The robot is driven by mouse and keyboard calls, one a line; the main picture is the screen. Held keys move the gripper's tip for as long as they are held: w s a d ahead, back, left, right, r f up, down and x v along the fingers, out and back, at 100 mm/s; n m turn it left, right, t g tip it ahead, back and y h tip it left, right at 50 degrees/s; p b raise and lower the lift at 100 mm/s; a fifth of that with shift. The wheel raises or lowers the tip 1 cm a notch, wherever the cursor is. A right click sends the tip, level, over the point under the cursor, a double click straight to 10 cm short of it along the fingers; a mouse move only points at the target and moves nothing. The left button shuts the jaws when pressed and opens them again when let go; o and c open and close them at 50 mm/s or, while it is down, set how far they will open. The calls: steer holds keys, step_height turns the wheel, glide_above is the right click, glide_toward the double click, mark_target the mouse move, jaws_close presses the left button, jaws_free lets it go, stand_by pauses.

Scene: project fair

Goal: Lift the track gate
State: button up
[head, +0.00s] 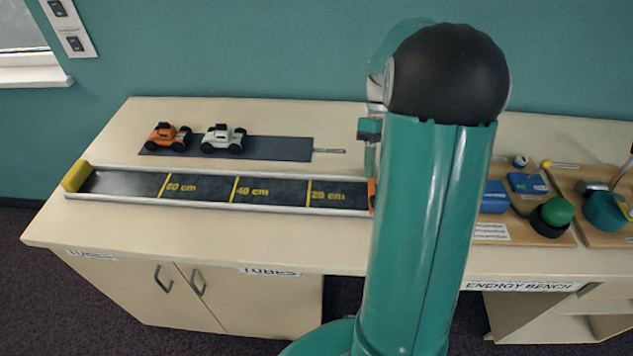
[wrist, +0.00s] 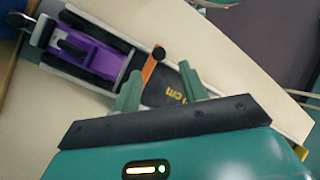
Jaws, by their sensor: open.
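The track gate (wrist: 152,66) is a narrow orange bar across the track in the wrist view. In the head view only an orange sliver of it (head: 371,195) shows beside my arm, which hides the rest. My gripper (wrist: 159,73) is open, with its two green fingers apart and nothing held. The gate appears in the space between the fingertips, closer to the left finger; I cannot tell the depth gap. The dark track (head: 270,191) has yellow distance lines. A purple car (wrist: 88,52) sits on the track just left of the gate in the wrist view.
An orange car (head: 168,137) and a white car (head: 222,139) stand on a dark mat (head: 290,149) behind the track. A yellow block (head: 76,176) closes the track's left end. Energy bench items, including a green dome (head: 557,210), stand at right. The tabletop front is clear.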

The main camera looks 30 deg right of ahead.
steer(key=shift+s+a+f+t+h, duration=0.3)
steer(key=shift+s+f+t+h, duration=0.05)
steer(key=shift+s+f+t, duration=0.15)
steer(key=shift+s+a+f+t+h, duration=0.25)
steer(key=shift+s+f+t+h, duration=0.1)
steer(key=shift+s+f+t, duration=0.15)
steer(key=f+t, duration=0.1)
steer(key=s+f+t+h, duration=0.1)
steer(key=a+f+t+h, duration=0.1)
steer(key=shift+s+a+f, duration=0.1)
steer(key=shift+s+f, duration=0.25)
steer(key=shift+f, duration=0.05)
step_height(320, 180, up, 14)
steer(key=s+a+r+t, duration=0.1)
steer(key=a+t, duration=0.1)
steer(key=a, duration=0.6)
steer(key=s+a+r+m+t, duration=0.1)
steer(key=a, duration=0.7)
steer(key=shift+a+r+t+h, duration=0.25)
steer(key=shift+a+t+h, duration=0.05)
steer(key=shift+t+h, duration=0.1)
steer(key=shift+a, duration=0.1)
steer(key=s+a+m+t, duration=0.1)
steer(key=s+a, duration=0.2)
steer(key=a, duration=0.3)
steer(key=shift+f+t+y, duration=0.2)
steer(key=shift+t+y, duration=0.2)
